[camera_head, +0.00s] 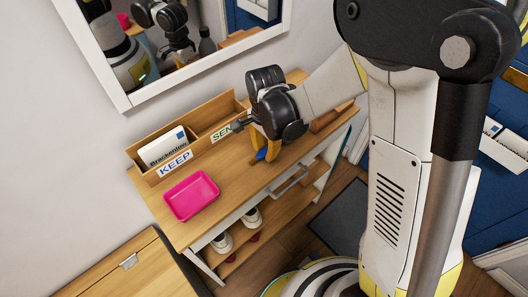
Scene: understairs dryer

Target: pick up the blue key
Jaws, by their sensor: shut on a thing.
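My gripper (267,150) points down at the wooden console table, its yellow fingers low over the tabletop in front of the wooden organiser box. A small blue thing, which looks like the blue key (261,154), shows at the fingertips. The gripper is shut on it. Most of the key is hidden by the fingers. I cannot tell whether it touches the tabletop or is just above it.
A pink tray (191,195) lies on the left of the console table (226,178). Behind it, the wooden organiser (203,148) has a "KEEP" label and holds a white packet (162,147). A framed mirror (180,45) hangs above. Shoes (222,243) sit on the shelf below.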

